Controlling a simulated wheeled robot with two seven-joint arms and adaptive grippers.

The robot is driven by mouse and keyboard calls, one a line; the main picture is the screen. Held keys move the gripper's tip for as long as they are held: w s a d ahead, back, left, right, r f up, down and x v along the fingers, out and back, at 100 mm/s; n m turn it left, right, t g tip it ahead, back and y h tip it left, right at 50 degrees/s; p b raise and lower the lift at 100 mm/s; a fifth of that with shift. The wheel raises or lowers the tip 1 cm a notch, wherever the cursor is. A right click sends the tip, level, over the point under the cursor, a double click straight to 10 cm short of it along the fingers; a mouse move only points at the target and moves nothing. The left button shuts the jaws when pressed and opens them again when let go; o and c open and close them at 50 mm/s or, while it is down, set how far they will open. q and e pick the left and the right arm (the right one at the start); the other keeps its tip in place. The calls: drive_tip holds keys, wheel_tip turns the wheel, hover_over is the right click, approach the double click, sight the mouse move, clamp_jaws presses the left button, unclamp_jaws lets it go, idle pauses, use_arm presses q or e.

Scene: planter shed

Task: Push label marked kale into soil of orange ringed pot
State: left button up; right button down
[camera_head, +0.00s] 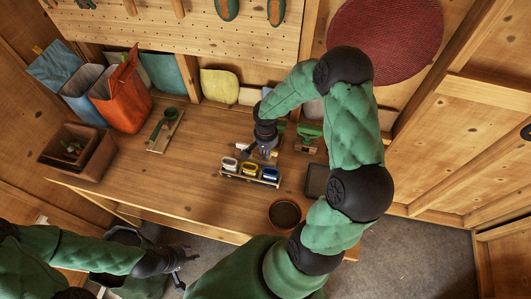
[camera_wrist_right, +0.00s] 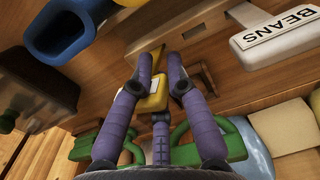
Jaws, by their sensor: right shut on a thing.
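My right gripper (camera_head: 264,153) is over the middle of the bench, near a tray of small cups. In the right wrist view its fingers (camera_wrist_right: 158,80) are shut on a yellow label (camera_wrist_right: 153,92) with a pointed end; no word on it is readable. A white label reading BEANS (camera_wrist_right: 287,33) is close by in that view. A round pot with dark soil and an orange-brown rim (camera_head: 285,214) stands at the bench's front right. No ring marking on it can be made out. My left gripper (camera_head: 181,267) is low at the front left, apart from the bench, its fingers spread and empty.
A board with a green-handled tool (camera_head: 164,130), an orange bag (camera_head: 122,98) and brown boxes (camera_head: 78,150) stand left.

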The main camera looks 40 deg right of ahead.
drive_tip(key=shift+r+p, duration=1.9)
drive_tip(key=shift+r, duration=1.6)
